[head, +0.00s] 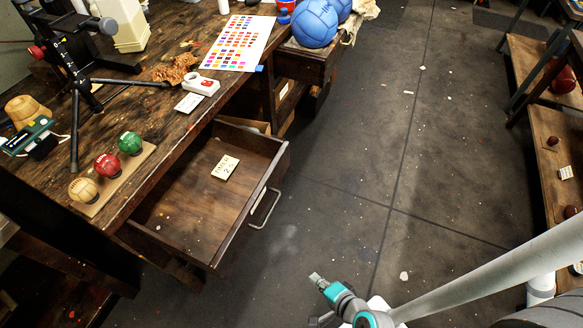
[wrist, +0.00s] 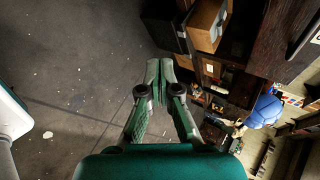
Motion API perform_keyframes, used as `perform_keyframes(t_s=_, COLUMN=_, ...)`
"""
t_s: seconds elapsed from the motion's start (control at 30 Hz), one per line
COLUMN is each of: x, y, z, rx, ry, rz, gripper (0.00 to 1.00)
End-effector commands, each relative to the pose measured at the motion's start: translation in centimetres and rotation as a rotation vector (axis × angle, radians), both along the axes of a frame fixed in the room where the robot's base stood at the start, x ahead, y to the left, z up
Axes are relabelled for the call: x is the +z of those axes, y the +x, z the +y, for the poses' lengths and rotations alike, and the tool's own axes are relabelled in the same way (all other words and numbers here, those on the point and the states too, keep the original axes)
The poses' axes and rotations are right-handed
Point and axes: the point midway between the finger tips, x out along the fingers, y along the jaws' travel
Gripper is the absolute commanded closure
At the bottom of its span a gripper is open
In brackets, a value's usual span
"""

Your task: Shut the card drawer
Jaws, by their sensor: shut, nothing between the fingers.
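The card drawer (head: 185,218) stands pulled out from under the workbench in the head view. It is a brown wooden tray with a small lettered card (head: 225,167) lying inside. A metal bar handle (head: 265,208) is on its front. My gripper (head: 317,279) is in front of the drawer, to the lower right of the handle and apart from it. In the wrist view the fingers (wrist: 159,72) are together with nothing between them. A dark wooden panel with a pale bar at the upper right of that view may be the drawer front; I cannot tell for certain.
The workbench (head: 150,95) holds small yellow, red and green balls on a wooden strip (head: 120,183), a black stand and a colour chart (head: 240,43). Blue balls (head: 314,22) sit at the back. A shelf (head: 545,130) stands at right. The concrete floor (head: 390,150) between is clear.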

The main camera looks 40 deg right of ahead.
Motion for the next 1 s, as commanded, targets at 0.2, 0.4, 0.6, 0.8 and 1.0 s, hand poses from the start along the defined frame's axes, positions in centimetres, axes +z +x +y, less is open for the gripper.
perform_keyframes(t_s=0.2, x=-1.8, y=6.9, z=-2.4, rx=-0.152, ry=0.435, rz=-0.01, gripper=1.0)
perform_keyframes(t_s=0.4, x=-0.4, y=12.6, z=-6.2, rx=-0.227, ry=0.821, rz=-0.035, gripper=1.0)
perform_keyframes(t_s=0.6, x=3.6, y=17.0, z=-11.9, rx=-0.23, ry=1.175, rz=-0.068, gripper=1.0)
perform_keyframes(t_s=0.8, x=8.4, y=18.7, z=-17.6, rx=-0.177, ry=1.434, rz=-0.087, gripper=1.0)
perform_keyframes(t_s=1.0, x=10.9, y=18.8, z=-20.2, rx=-0.135, ry=1.541, rz=-0.089, gripper=1.0)
